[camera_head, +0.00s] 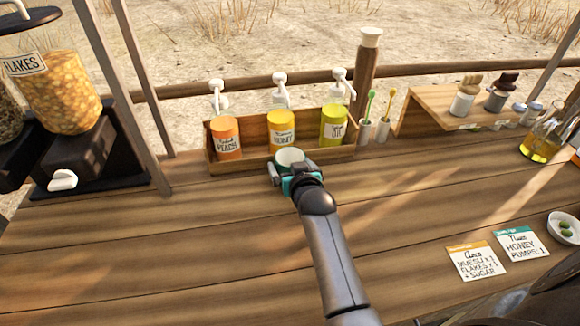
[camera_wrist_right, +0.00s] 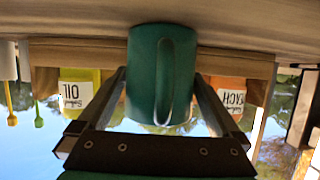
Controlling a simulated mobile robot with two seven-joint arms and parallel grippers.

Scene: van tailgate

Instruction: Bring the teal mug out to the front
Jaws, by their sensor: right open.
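The teal mug (camera_head: 290,157) stands upright on the wooden counter, just in front of the pump-bottle box; its pale inside shows from above. My right gripper (camera_head: 291,174) reaches it from the front. In the right wrist view, which is upside down, the mug (camera_wrist_right: 142,75) fills the space between the two fingers, and its handle points at the camera. The fingers (camera_wrist_right: 160,78) are open, one on each side of the mug. Whether they touch it I cannot tell. In the head view, the gripper hides the mug's lower front. My left gripper is not in view.
The wooden box (camera_head: 245,159) with peach, honey and oil pump bottles stands close behind the mug. A flakes dispenser (camera_head: 62,95) is at left. Two order cards (camera_head: 476,261) and a small dish (camera_head: 566,228) lie at right. The front counter is mostly clear beside my arm.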

